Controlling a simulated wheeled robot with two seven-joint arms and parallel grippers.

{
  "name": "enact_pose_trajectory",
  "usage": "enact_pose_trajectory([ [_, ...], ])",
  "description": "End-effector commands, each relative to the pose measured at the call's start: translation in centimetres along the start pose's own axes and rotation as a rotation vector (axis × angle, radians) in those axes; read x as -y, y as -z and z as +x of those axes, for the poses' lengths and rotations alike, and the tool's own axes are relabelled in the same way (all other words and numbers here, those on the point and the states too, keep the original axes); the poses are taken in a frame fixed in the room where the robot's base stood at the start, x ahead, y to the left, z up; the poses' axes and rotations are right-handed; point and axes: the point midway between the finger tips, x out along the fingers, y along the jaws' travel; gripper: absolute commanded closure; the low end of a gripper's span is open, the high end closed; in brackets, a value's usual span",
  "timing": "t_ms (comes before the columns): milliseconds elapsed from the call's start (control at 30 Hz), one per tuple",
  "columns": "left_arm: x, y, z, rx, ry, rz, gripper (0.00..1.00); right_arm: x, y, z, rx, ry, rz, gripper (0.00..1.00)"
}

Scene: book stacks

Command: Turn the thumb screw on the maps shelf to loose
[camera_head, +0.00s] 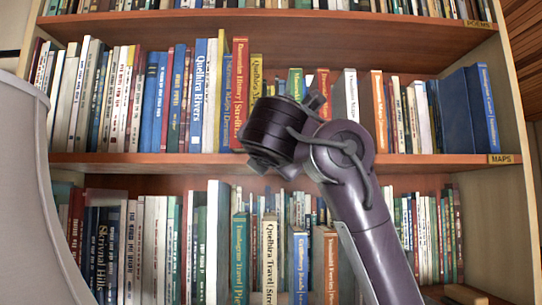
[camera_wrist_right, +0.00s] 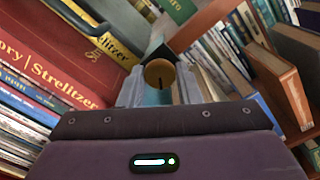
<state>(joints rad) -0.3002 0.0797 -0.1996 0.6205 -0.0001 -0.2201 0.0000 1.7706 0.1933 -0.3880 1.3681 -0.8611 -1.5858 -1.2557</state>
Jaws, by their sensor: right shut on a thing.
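The maps shelf (camera_head: 440,160) is the middle board in the head view, with a MAPS label (camera_head: 500,159) at its right end. The brass, round thumb screw (camera_wrist_right: 159,73) shows in the right wrist view with a dark slot running from its middle downward. My right gripper (camera_wrist_right: 160,88) has its pale fingers on either side of the screw and is shut on it. In the head view my right wrist covers the front of the shelf, and the fingers and screw are hidden behind it. My left gripper is out of view.
Books fill the shelves above and below. A red Strelitzer book (camera_wrist_right: 60,55) is close to the left of my right gripper in the wrist view, and an orange-brown book (camera_wrist_right: 293,98) is at the right. A pale curved object (camera_head: 25,200) fills the left edge of the head view.

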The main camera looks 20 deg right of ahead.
Motion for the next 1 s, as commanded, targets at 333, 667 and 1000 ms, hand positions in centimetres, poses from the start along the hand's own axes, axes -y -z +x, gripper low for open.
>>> enact_pose_trajectory([
  [333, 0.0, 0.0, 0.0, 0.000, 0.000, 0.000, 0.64, 0.0, -0.1, 0.0, 0.000, 0.000, 0.002, 0.48],
  [667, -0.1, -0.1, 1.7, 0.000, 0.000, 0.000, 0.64, 0.1, 0.4, -2.2, -0.001, -0.005, 0.003, 0.48],
  [1000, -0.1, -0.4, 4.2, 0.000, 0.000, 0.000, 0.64, 0.1, 0.2, -7.2, 0.000, -0.002, 0.003, 0.48],
])
